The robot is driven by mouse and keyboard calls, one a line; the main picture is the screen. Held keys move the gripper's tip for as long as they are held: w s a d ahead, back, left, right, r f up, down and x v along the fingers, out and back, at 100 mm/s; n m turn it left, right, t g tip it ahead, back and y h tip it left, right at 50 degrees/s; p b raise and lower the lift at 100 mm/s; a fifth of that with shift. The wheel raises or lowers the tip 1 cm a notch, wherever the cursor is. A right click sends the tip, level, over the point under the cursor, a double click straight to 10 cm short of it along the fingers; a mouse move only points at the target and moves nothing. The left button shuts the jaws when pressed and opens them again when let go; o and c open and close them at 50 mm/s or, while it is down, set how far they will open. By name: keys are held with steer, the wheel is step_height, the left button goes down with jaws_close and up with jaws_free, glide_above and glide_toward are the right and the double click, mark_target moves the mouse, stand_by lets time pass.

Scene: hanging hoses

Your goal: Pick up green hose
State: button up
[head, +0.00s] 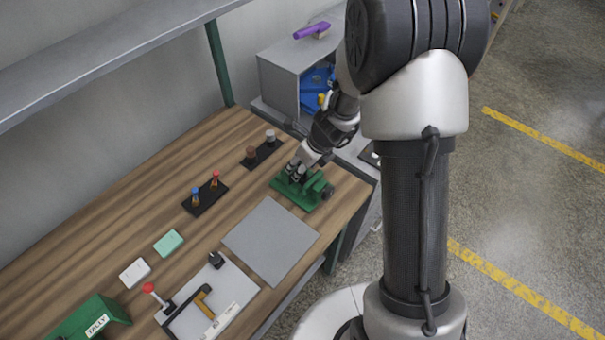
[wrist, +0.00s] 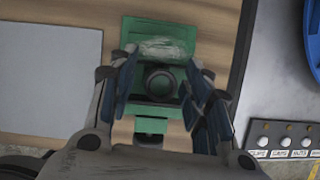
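I see no green hose in either view. A green fixture like a small vise or clamp (head: 303,188) sits at the right end of the wooden bench in the head view. In the wrist view the green fixture (wrist: 155,32) lies below my fingers, with a dark round part (wrist: 161,80) between them. My gripper (head: 297,170) is down close over the fixture. In the wrist view my gripper's fingers (wrist: 161,92) stand apart on both sides of the dark round part, with gaps showing. Whether they touch the green body is unclear.
A grey mat (head: 270,240) lies left of the fixture. Black holders (head: 205,198) with small tools, a teal box (head: 168,242), a white lever board (head: 212,300) and a green tally box (head: 92,318) share the bench. A grey cabinet (head: 280,75) stands behind.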

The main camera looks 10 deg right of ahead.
jaws_close()
stand_by(0.3)
steer(key=shift+r, duration=0.1)
